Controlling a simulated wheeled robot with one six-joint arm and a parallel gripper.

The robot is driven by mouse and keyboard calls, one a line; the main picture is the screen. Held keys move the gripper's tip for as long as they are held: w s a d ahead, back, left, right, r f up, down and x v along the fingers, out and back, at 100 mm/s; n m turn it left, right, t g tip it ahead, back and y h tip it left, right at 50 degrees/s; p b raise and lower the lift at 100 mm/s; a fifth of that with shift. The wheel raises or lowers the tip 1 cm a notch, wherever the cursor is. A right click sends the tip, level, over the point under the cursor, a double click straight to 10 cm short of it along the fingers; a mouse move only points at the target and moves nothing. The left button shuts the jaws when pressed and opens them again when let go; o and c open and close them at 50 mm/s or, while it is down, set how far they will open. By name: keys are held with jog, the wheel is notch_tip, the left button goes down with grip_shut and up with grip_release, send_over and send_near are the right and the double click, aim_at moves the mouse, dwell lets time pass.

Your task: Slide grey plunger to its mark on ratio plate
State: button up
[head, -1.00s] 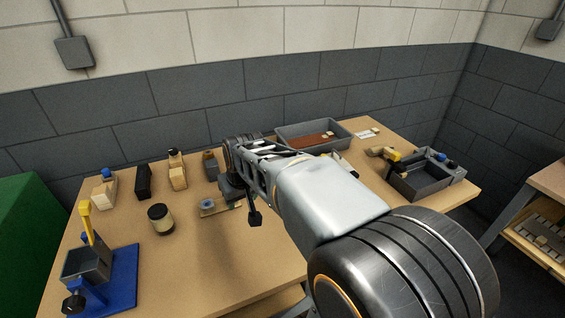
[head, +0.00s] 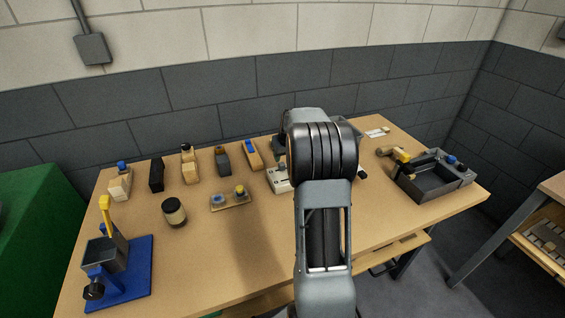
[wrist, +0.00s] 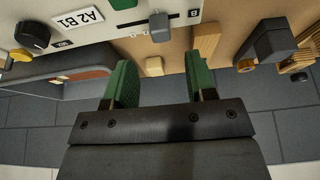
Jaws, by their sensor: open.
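The ratio plate (wrist: 95,36) is pale, with an "A2B1" label, a "B" mark and a black knob, at the top left of the wrist view. In the head view the plate (head: 279,182) is partly hidden behind my arm. What looks like the grey plunger (wrist: 160,27) stands up from the plate's edge area near the "B"; its exact mark is unclear. My gripper (wrist: 160,84) is open and empty, its green fingers apart, below the plunger in the wrist picture and not touching it. My arm hides the gripper in the head view.
A pale wooden block (wrist: 153,66) and a dark tool (wrist: 272,42) show near the fingers. Several blocks and a jar (head: 174,212) stand left. A blue stand (head: 130,277) is front left, a grey tray (head: 433,185) right. The front middle of the table is clear.

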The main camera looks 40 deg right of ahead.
aim_at(282, 163)
jog(key=shift+x, duration=3.1)
grip_shut()
